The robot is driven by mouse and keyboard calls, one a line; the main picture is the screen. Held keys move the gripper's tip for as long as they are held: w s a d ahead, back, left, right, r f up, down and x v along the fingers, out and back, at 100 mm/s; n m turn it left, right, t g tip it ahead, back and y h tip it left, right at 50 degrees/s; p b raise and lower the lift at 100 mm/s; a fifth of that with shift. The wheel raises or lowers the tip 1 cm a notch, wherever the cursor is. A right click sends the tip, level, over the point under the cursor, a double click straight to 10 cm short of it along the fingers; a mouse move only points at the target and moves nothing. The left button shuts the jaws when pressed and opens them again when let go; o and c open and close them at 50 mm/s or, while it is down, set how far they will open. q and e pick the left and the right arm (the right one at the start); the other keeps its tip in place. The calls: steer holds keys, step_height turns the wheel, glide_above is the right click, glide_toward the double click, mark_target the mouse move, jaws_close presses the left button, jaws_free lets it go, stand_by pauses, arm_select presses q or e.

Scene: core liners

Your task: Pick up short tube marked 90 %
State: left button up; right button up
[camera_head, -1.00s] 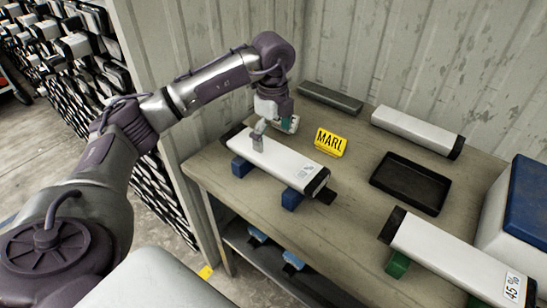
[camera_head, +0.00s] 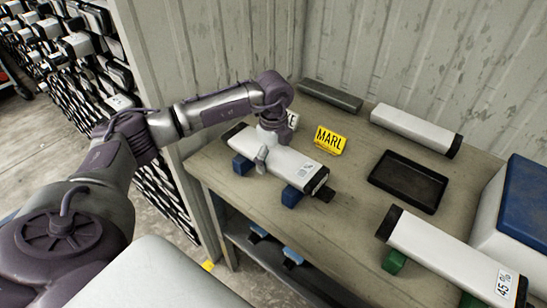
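A white tube with dark ends (camera_head: 290,167) lies across two blue blocks on the bench, the left one (camera_head: 242,165) and the right one (camera_head: 291,196). A label is on its near right end, but I cannot read a number on it. Another white tube, marked 45 % (camera_head: 450,250), lies on green blocks at the lower right. My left gripper (camera_head: 262,160) is down at the middle of the tube on the blue blocks. One grey finger shows against its near side; the other finger is hidden, so I cannot tell whether it grips. My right gripper is out of view.
A yellow MARL sign (camera_head: 330,140) stands behind the tube. A black tray (camera_head: 408,181), another white tube (camera_head: 416,130) and a dark grey bar (camera_head: 330,96) are on the bench (camera_head: 350,225). A white box with a blue top (camera_head: 527,205) stands at the right. A wall closes the back.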

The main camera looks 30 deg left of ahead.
arm_select(q)
steer(key=c, duration=1.1)
steer(key=shift+w+r, duration=0.1)
steer(key=shift+c, duration=0.3)
